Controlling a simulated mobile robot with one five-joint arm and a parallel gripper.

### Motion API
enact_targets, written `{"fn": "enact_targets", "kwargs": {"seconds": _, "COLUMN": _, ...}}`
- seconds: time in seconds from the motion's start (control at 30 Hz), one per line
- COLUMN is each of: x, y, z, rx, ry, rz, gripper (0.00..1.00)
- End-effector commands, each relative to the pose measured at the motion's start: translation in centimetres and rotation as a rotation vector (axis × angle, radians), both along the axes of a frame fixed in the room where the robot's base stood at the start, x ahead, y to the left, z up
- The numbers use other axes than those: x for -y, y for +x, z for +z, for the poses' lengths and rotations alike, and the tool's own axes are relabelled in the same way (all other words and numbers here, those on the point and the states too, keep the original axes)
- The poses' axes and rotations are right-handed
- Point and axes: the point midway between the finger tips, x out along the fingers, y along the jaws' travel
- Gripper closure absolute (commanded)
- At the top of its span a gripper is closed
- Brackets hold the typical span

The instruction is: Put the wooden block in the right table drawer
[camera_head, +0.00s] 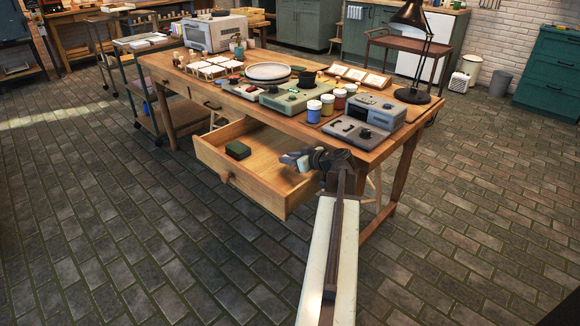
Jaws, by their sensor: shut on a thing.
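The right table drawer (205,156) is pulled out at the front of the wooden work table, with its round knob (225,178) on the front panel. A small dark green block-like object (238,149) lies inside it, towards the left; I cannot tell what it is made of. My gripper (292,158) is over the right part of the open drawer, near its right side wall. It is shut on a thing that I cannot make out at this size. I cannot pick out a plainly wooden block; my gripper and arm may hide it.
The work table (190,88) carries several paint jars (314,111), a round plate (267,71), grey devices (365,123) and a black lamp (411,95). A shelf cart (150,45) stands at the left. The paved floor in front of the drawer is clear.

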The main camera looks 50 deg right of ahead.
Motion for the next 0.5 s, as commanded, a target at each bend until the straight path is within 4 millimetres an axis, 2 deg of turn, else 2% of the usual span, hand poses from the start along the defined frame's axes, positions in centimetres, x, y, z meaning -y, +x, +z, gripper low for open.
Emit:
{"fn": "enact_targets", "kwargs": {"seconds": 0.2, "x": 0.0, "y": 0.0, "z": 0.0, "rx": 0.0, "ry": 0.0, "rz": 0.0, "gripper": 1.0}}
{"fn": "enact_targets", "kwargs": {"seconds": 0.5, "x": 0.1, "y": -0.1, "z": -1.0, "rx": -0.001, "ry": 0.0, "rz": -0.001, "gripper": 1.0}}
